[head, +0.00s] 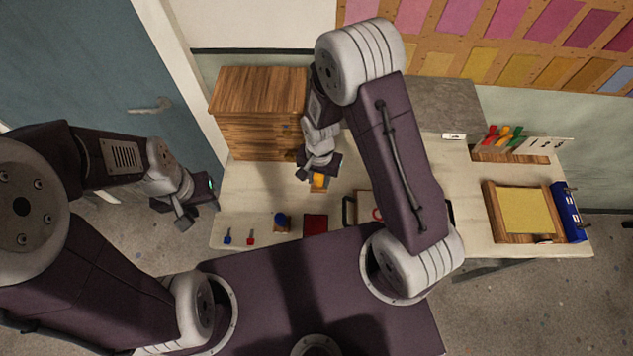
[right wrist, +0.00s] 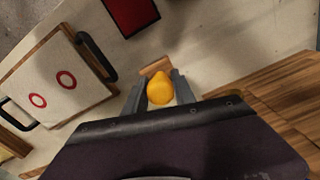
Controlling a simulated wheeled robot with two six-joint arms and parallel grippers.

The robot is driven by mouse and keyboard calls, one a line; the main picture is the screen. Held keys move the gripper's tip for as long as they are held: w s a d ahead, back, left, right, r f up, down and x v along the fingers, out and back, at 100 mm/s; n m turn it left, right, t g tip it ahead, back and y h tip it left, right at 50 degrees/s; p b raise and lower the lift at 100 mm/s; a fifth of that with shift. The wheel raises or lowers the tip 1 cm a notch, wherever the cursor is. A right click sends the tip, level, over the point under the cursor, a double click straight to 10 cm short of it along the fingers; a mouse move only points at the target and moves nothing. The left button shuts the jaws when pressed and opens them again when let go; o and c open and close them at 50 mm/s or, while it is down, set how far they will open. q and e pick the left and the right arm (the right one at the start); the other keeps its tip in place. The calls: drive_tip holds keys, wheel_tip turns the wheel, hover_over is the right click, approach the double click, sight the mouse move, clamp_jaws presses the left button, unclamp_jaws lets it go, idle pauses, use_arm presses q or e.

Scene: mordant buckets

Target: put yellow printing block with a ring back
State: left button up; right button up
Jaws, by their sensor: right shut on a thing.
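The yellow printing block (head: 318,181) is in my right gripper (head: 312,168), near the front right of the wooden drawer cabinet. In the right wrist view its rounded yellow knob (right wrist: 160,90) sits between the two fingers (right wrist: 159,95), with a wooden edge (right wrist: 155,67) showing beyond. The ring on its underside is hidden. I cannot tell whether the block touches the table. My left gripper (head: 198,208) is empty, left of the table, with its fingers apart.
A handled tray (right wrist: 80,105) bears a white sheet (right wrist: 50,78) with two red rings; my right arm partly covers it in the head view. A red pad (head: 315,225), blue-topped item (head: 282,221) and drawer cabinet (head: 260,135) stand nearby. A yellow framed panel (head: 526,210) lies right.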

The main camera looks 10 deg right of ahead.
sight(317, 185)
drive_tip(key=shift+w+a+f, duration=0.25)
drive_tip(key=shift+a, duration=0.05)
drive_tip(key=shift+s+f, duration=0.1)
drive_tip(key=shift+f, duration=0.25)
wheel_tip(317, 185, down, 3)
drive_tip(key=shift+d+r+p, duration=0.1)
drive_tip(key=shift+r+p, duration=0.1)
drive_tip(key=shift+p, duration=0.3)
drive_tip(key=shift+f, duration=0.4)
drive_tip(key=shift+f, duration=0.2)
drive_tip(key=o, duration=0.9)
drive_tip(key=shift+r, duration=0.1)
drive_tip(key=shift+o, duration=0.7)
